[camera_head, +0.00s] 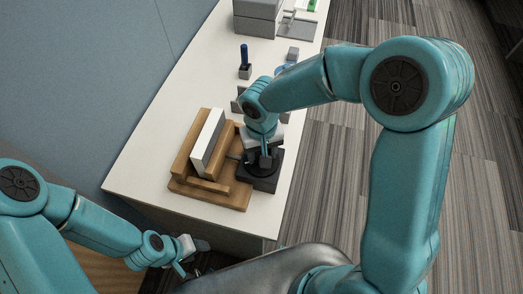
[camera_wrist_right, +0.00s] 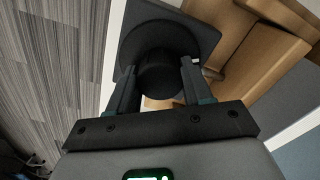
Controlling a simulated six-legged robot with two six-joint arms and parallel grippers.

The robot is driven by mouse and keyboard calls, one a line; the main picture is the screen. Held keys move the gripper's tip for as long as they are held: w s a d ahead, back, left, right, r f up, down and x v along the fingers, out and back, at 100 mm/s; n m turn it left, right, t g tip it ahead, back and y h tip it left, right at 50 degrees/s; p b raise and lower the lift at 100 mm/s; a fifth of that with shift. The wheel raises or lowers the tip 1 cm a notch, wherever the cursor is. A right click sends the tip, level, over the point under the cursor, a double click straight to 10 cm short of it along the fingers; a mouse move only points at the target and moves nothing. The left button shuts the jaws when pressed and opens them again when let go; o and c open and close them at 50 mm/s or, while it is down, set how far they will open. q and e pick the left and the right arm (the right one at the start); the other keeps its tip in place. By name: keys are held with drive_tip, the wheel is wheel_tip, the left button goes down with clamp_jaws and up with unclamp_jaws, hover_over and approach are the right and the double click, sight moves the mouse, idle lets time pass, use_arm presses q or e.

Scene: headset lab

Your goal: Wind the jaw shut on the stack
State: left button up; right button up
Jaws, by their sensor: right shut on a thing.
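A wooden vise (camera_head: 235,203) stands near the front of the white table. A stack (camera_head: 208,140), white-faced with a grey side, stands upright and slightly tilted between its wooden jaws; whether both jaws touch it I cannot tell. A dark round knob (camera_wrist_right: 158,72) on a square black block (camera_head: 264,183) sits at the vise's right side. My right gripper (camera_head: 265,160) is over the block. In the right wrist view its fingers (camera_wrist_right: 160,82) are on both sides of the knob, shut on it. My left gripper (camera_head: 186,264) is low, off the table's front edge; its fingers are unclear.
A blue pen-like item in a small grey holder (camera_head: 245,72) stands farther back on the table (camera_head: 150,160). Grey boxes (camera_head: 257,18) and a small grey block (camera_head: 293,54) are at the far end. The table left of the vise is clear.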

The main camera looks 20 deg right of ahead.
drive_tip(key=m+b, duration=0.4)
drive_tip(key=b, duration=0.1)
drive_tip(key=shift+w+f+m, duration=0.1)
drive_tip(key=shift+f+m, duration=0.05)
drive_tip(key=shift+m, duration=0.15)
drive_tip(key=m+b, duration=0.3)
drive_tip(key=shift+m, duration=0.3)
drive_tip(key=m+b, duration=0.1)
drive_tip(key=m, duration=0.1)
drive_tip(key=shift+m, duration=0.4)
drive_tip(key=m+b, duration=0.1)
drive_tip(key=m, duration=0.2)
drive_tip(key=m+b, duration=0.1)
drive_tip(key=m, duration=0.1)
drive_tip(key=shift+r+b, duration=0.25)
drive_tip(key=shift+b, duration=0.1)
drive_tip(key=m+b, duration=0.1)
drive_tip(key=m, duration=0.4)
drive_tip(key=shift+r+m, duration=0.1)
drive_tip(key=shift+m, duration=0.2)
drive_tip(key=o, duration=1)
drive_tip(key=shift+o, duration=0.2)
